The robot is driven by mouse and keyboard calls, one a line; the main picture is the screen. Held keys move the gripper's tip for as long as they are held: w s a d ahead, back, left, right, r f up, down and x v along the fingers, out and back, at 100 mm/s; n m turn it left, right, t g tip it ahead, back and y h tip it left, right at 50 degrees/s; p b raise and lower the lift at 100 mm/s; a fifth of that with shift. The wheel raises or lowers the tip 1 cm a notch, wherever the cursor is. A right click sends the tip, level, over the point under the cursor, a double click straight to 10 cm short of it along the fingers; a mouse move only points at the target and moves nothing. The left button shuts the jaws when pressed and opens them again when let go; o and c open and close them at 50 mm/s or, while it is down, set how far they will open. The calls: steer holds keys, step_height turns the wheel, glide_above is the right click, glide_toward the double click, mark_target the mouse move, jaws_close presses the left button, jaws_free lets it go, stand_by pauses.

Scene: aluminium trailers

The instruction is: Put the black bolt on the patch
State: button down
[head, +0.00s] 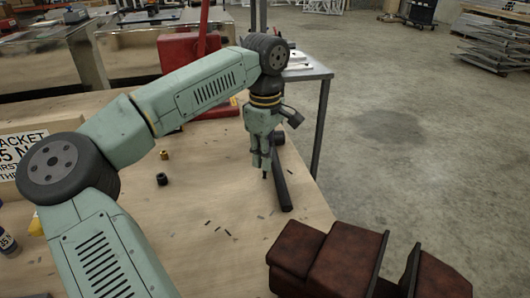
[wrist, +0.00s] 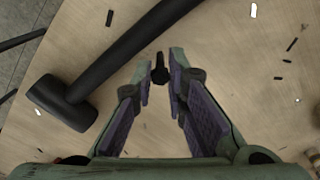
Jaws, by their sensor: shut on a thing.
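My gripper (head: 260,164) points down over the wooden bench near its right edge. In the wrist view its fingers (wrist: 161,72) are closed on a small black bolt (wrist: 158,77), which sits between the fingertips. The bolt also shows as a small dark tip under the fingers in the head view (head: 265,175). I cannot make out whether it touches the bench. I cannot pick out a patch in either view.
A black hammer (wrist: 62,104) lies beside the gripper; its handle runs close to the fingers. A black nut (head: 162,179) and a brass nut (head: 164,155) stand to the left. Dark slivers litter the bench (head: 225,190).

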steer(key=shift+f, duration=0.2)
steer(key=shift+f, duration=0.1)
steer(key=c, duration=1.6)
jaws_free()
step_height(320, 180, up, 12)
steer(key=shift+r+b, duration=0.15)
steer(key=shift+b, duration=0.65)
